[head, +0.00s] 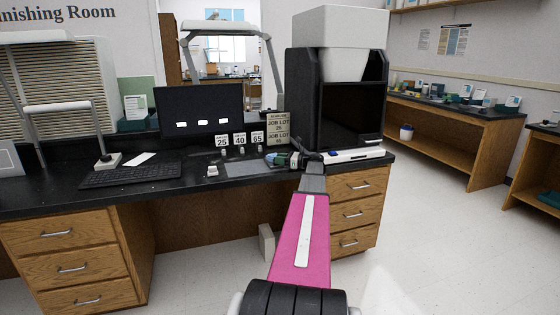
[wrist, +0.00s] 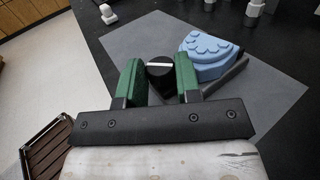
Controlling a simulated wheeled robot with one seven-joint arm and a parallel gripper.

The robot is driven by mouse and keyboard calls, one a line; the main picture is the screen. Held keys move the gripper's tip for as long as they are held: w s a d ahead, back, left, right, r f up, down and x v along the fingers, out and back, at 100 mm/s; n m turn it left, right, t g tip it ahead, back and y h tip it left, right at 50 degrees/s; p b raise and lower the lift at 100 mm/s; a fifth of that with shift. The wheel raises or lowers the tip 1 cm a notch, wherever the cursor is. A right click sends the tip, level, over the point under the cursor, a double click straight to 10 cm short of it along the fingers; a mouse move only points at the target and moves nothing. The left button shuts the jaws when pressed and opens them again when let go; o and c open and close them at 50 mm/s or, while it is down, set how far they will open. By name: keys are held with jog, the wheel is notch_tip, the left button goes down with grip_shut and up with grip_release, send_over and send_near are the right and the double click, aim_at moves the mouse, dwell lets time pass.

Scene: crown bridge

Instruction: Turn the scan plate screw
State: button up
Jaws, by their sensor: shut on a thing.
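The screw shows as a black round knob (wrist: 159,78) with a white line across its top in the wrist view. My gripper (wrist: 159,81) has its two green fingers on either side of the knob and is shut on it. A light blue dental model (wrist: 208,56) stands just right of the fingers, with a dark bar (wrist: 228,76) along its near side. In the head view my gripper (head: 294,159) is low over the bench beside the small blue model (head: 271,157). The knob cannot be made out there, and the scan plate itself is mostly hidden.
A grey mat (wrist: 130,43) lies under the work on the black bench (head: 200,181). A black machine (head: 350,115) with a white top stands right behind my gripper. Number signs (head: 240,139), a keyboard (head: 130,175) and a monitor (head: 200,110) are to the left.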

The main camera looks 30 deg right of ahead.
dwell(0.3)
jog(key=o, duration=0.9)
jog(key=v, duration=1)
jog(key=shift+s+d, duration=0.2)
jog(key=shift+d, duration=0.15)
